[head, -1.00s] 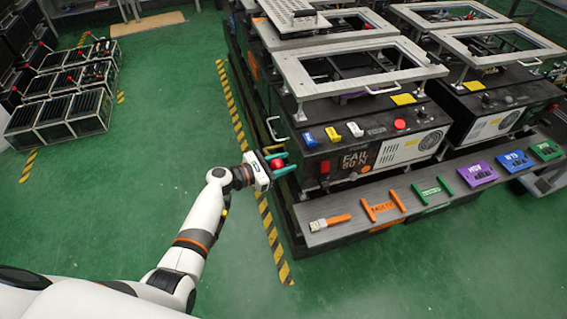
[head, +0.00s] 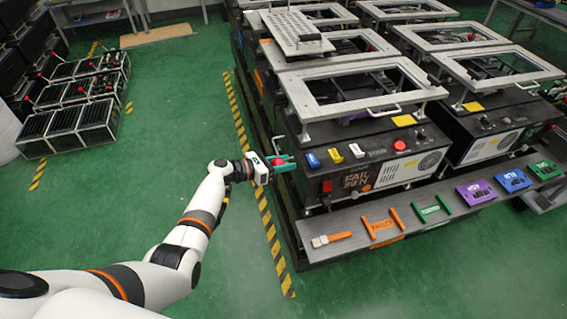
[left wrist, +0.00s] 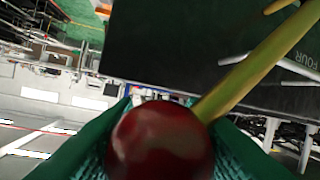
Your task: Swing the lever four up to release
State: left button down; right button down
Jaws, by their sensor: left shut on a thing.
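My left gripper (head: 281,161) has green fingers and is shut on the red ball knob (head: 275,161) of a lever, at the left side of the nearest black fixture box (head: 345,180). In the left wrist view the dark red knob (left wrist: 160,142) sits between the green fingers. A yellowish lever rod (left wrist: 255,65) runs from it up to the right, in front of a black panel (left wrist: 180,45) with the word FOUR (left wrist: 300,66). The rod is hidden in the head view. My right gripper is not in view.
A metal frame (head: 300,100) stands above the box. Yellow-black tape (head: 268,225) marks the floor.

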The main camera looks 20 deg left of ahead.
pick_arm(q)
jog(key=shift+a+f, duration=0.1)
jog(key=c, duration=0.9)
grip_release()
jog(key=shift+w, duration=0.1)
jog(key=v, duration=1.2)
jog(key=shift+a, duration=0.1)
